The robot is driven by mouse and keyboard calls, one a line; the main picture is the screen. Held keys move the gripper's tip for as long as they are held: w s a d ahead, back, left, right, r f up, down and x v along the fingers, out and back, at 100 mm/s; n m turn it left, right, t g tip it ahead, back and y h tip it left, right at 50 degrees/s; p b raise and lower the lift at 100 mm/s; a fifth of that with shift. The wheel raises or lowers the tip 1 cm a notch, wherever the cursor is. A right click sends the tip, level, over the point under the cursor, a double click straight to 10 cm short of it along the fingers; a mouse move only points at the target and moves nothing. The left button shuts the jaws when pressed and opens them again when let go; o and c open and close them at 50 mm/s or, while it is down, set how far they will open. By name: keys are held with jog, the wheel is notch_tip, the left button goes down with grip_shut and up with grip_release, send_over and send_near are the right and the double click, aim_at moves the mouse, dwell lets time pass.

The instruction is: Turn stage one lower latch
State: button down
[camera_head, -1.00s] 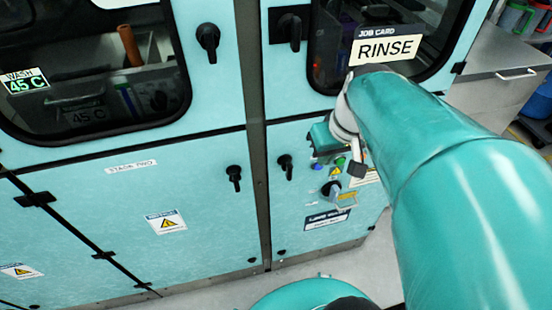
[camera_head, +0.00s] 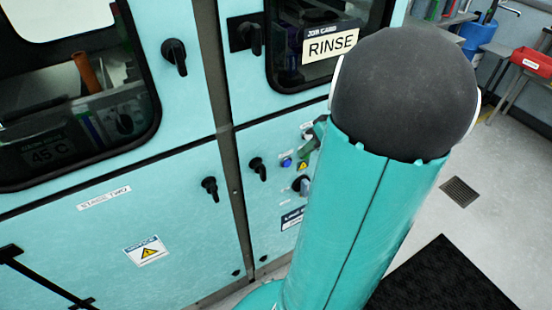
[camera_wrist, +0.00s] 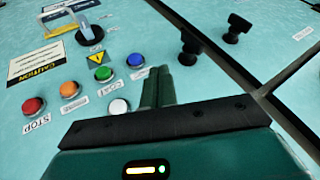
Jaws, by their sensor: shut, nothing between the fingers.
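Two black lower latches flank the seam between the cabinets. The right-hand latch (camera_head: 257,168), on the button-panel cabinet, also shows in the wrist view (camera_wrist: 190,45); I take it as stage one's, though no stage one label is readable. The other latch (camera_head: 209,188) is on the cabinet marked STAGE TWO and shows in the wrist view (camera_wrist: 237,28). Both handles hang down in the head view. My gripper (camera_wrist: 159,80) is shut and empty, beside the blue button and apart from the latch. In the head view my arm hides most of it.
A keyed switch (camera_wrist: 88,33) is beyond. Another black latch (camera_head: 245,36) is higher up.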

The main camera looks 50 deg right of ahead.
aim_at(266, 181)
jog(key=w+a+f, duration=0.5)
jog(key=a+f, duration=0.1)
jog(key=f, duration=0.1)
jog(key=shift+w+a+f, duration=0.2)
jog(key=shift+a+f, duration=0.05)
jog(key=shift+a, duration=0.1)
jog(key=shift+a+f+m+t+y, duration=0.1)
jog(key=shift+f+m+t+y, duration=0.25)
jog(key=shift+y, duration=0.75)
jog(key=shift+w+a+f+m+t+y, duration=0.15)
jog(key=shift+a+f+m+t+y, duration=0.3)
jog(key=shift+t+y, duration=0.6)
jog(key=shift+w+a+f+m+t+y, duration=0.1)
jog(key=shift+a+f+m+t+y, duration=0.4)
jog(key=shift+y, duration=1.05)
jog(key=shift+w+a+f+m+t+y, duration=0.15)
jog(key=shift+a+f+m+t+y, duration=0.2)
jog(key=shift+t+y, duration=0.75)
jog(key=shift+r, duration=0.15)
jog(key=shift+g, duration=0.3)
